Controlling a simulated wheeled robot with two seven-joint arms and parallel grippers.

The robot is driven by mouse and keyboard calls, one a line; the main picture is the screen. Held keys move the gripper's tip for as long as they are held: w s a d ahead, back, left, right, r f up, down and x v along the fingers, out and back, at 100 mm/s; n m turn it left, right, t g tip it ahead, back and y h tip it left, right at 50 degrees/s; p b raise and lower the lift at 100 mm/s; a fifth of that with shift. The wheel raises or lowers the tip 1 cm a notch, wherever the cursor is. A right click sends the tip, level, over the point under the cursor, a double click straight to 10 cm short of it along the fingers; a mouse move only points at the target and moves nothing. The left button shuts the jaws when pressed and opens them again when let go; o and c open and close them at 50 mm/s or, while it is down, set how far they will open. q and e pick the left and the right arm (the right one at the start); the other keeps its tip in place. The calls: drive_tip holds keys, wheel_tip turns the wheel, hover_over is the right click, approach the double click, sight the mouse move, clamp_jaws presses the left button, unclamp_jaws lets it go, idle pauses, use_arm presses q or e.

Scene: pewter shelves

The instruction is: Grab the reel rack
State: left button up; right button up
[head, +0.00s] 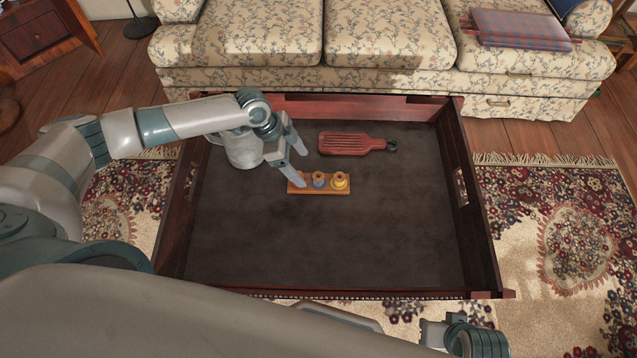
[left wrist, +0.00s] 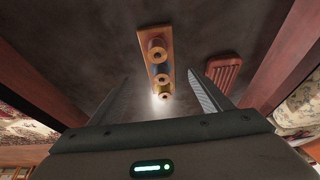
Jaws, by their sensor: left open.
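The reel rack (head: 304,191) is a small wooden strip holding a row of 3 reels, one yellow, one blue-grey and one partly hidden behind a finger. It lies on the dark floor of a large wooden tray-like table. My left gripper (head: 302,167) is open and empty, above the rack's left end. In the left wrist view the rack (left wrist: 153,34) shows ahead, between the lines of the two spread fingers (left wrist: 158,95), apart from both. The fingers of my right gripper do not show.
A red-brown ridged board (head: 345,143) lies behind the rack. Raised wooden walls (head: 465,205) enclose the surface. The floor right and front of the rack is clear. A floral sofa (head: 380,35) stands behind.

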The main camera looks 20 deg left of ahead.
sight(314, 176)
use_arm(q)
drive_tip(key=shift+x, duration=1.95)
drive_tip(key=x, duration=0.4)
drive_tip(key=shift+w+d+r, duration=0.15)
drive_tip(key=shift+d, duration=0.25)
drive_tip(key=shift+d+f+b, duration=0.25)
drive_tip(key=shift+f+b, duration=0.05)
drive_tip(key=shift+f, duration=0.25)
drive_tip(key=shift+c, duration=0.6)
drive_tip(key=shift+w+r, duration=0.1)
drive_tip(key=c, duration=1.4)
drive_tip(key=shift+r, duration=0.1)
drive_tip(key=shift+c, duration=0.2)
